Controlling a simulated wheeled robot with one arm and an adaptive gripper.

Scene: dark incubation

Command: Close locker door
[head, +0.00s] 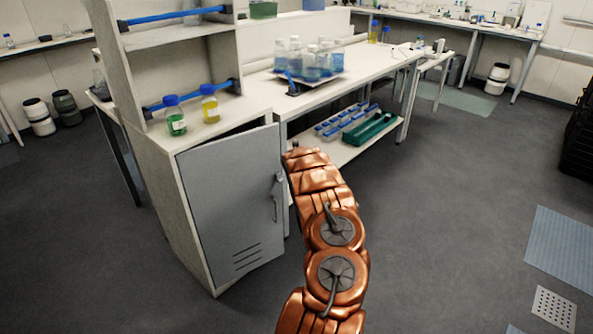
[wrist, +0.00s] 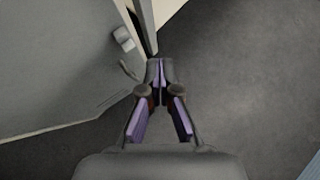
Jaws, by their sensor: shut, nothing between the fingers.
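The grey locker door (head: 228,200) is on the front of the white locker (head: 165,190) in the head view. It is slightly ajar, with a dark gap along its top right. Its handle (head: 278,195) is at the right edge. In the wrist view the door (wrist: 50,65) fills the left side, with the handle (wrist: 124,40) near its edge. My gripper (wrist: 157,66) is shut and empty, just beside the door's free edge and close to the dark gap. I cannot tell whether it touches the door. In the head view my arm mostly hides it.
A yellow bottle (head: 209,104) and a green bottle (head: 174,116) stand on the locker top. A bench (head: 352,65) with a tray of bottles and a lower shelf (head: 330,150) lies just right of the locker. Open floor (head: 440,230) is to the right.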

